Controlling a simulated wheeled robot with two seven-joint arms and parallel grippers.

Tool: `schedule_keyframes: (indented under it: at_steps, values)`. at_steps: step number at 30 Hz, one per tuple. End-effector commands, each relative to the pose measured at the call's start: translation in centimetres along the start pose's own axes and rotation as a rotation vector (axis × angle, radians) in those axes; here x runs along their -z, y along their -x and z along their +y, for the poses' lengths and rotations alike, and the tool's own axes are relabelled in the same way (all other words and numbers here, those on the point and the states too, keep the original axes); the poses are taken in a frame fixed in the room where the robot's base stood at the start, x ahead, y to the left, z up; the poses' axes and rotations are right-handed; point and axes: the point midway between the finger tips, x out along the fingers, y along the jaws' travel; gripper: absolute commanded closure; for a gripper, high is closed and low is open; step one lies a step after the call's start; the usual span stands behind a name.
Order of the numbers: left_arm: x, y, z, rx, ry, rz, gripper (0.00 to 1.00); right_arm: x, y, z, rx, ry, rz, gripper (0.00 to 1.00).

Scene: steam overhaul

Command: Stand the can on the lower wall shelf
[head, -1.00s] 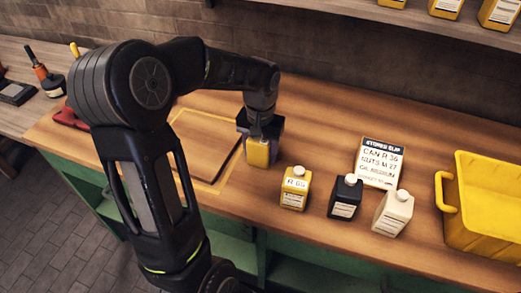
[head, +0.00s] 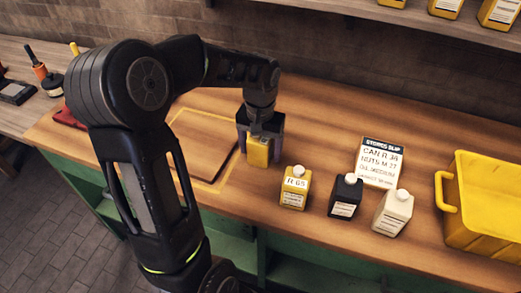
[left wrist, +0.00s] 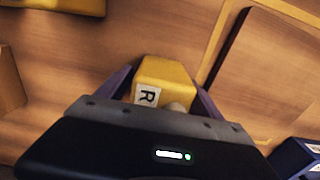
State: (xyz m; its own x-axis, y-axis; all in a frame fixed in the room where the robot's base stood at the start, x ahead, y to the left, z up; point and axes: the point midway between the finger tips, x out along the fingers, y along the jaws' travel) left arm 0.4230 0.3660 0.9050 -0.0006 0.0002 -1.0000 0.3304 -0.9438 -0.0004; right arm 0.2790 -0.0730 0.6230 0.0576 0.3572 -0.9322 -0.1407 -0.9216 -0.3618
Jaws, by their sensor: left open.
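A yellow can (head: 257,157) stands on the wooden workbench between the fingers of my left gripper (head: 259,148). The gripper is open, with one finger on each side of the can. In the left wrist view the can (left wrist: 165,72) shows a white label with an "R"; the rest of its marking is hidden by the gripper body. I cannot tell whether the fingers touch it. A wall shelf (head: 430,24) runs along the top right of the head view and carries several yellow cans (head: 446,6). My right gripper is not in view.
Right of the gripper stand a yellow can marked R 65 (head: 295,188), a black bottle (head: 345,197) and a white bottle (head: 392,214). A stores slip (head: 380,163) lies behind them. A yellow bin (head: 487,205) is at right. A wooden board (head: 200,140) lies left.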

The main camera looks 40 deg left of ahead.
Motion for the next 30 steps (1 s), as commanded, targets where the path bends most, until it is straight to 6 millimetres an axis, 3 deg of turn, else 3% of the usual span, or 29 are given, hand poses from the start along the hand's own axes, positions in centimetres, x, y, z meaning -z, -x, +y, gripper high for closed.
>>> schedule_keyframes:
  at_steps: [16, 21, 30]
  values:
    - [0.1, 10.0, 0.1, -0.001, -0.002, 0.003, 0.24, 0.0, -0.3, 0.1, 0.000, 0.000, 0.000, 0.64]
    - [0.0, 11.2, 0.1, -0.001, -0.001, 0.002, 0.24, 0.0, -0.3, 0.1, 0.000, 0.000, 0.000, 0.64]
    - [0.0, 11.3, 0.0, -0.001, -0.001, 0.001, 0.24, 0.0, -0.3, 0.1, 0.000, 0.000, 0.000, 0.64]
